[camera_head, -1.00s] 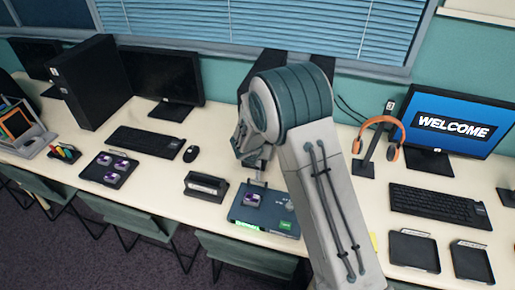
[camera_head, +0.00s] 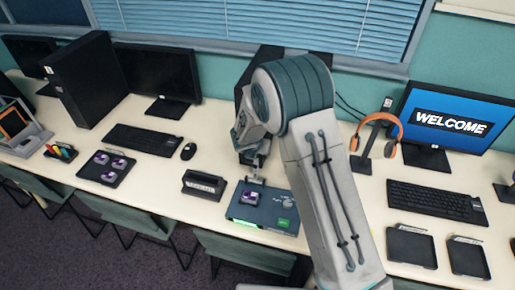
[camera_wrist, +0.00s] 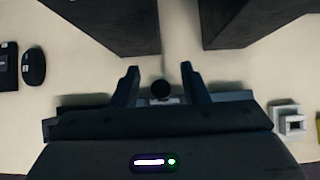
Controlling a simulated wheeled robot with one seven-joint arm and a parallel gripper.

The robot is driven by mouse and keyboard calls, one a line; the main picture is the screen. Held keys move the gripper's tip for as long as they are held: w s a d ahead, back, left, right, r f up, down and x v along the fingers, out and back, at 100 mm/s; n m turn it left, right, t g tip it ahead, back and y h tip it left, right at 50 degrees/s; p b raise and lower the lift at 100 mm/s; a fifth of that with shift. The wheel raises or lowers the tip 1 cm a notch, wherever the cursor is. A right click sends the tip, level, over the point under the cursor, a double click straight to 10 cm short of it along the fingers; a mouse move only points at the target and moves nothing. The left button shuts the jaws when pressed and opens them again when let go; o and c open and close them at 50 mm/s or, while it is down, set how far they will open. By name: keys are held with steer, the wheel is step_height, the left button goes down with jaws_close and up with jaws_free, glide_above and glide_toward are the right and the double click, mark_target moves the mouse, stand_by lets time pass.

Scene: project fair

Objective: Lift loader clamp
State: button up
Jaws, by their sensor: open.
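The loader (camera_head: 270,218) is a flat teal box with a green label, on the desk near its front edge. A purple-and-grey piece sits on its left part. The upright grey clamp (camera_head: 256,180) stands at the loader's back, partly hidden by my gripper. My gripper (camera_head: 255,163) is right above it, pointing down. In the wrist view my gripper (camera_wrist: 160,84) is open, its two dark fingers spread.
A dark holder (camera_head: 203,185) stands left of the loader. Further left are a mouse (camera_head: 188,151), a keyboard (camera_head: 144,140) and a tray with several purple pieces (camera_head: 107,180). On the right are a headphone stand (camera_head: 362,160) and black trays (camera_head: 412,246). Chairs line the front.

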steer(key=v, duration=1.3)
steer(key=shift+s+r, duration=0.25)
steer(key=shift+r, duration=0.05)
steer(key=s+d+r+m+g+h, duration=0.1)
steer(key=s+d+r+m, duration=0.3)
steer(key=d+m, duration=0.35)
steer(key=s+d+r+m+g+h, duration=0.1)
steer(key=s+d+r+m, duration=0.2)
steer(key=d+r+m, duration=0.35)
steer(key=s+d+m+y, duration=0.1)
steer(key=s+d+m, duration=0.2)
steer(key=s+m, duration=0.3)
steer(key=s+d+m+g+y+b, duration=0.1)
steer(key=s+d+m, duration=0.1)
steer(key=s+m, duration=0.3)
steer(key=s+d+r+m+y, duration=0.1)
steer(key=s+d+m, duration=0.2)
steer(key=s+m, duration=0.3)
steer(key=m, duration=0.2)
steer(key=shift+s+d+m, duration=0.3)
steer(key=shift+s+m, duration=0.05)
steer(key=shift+m, duration=0.05)
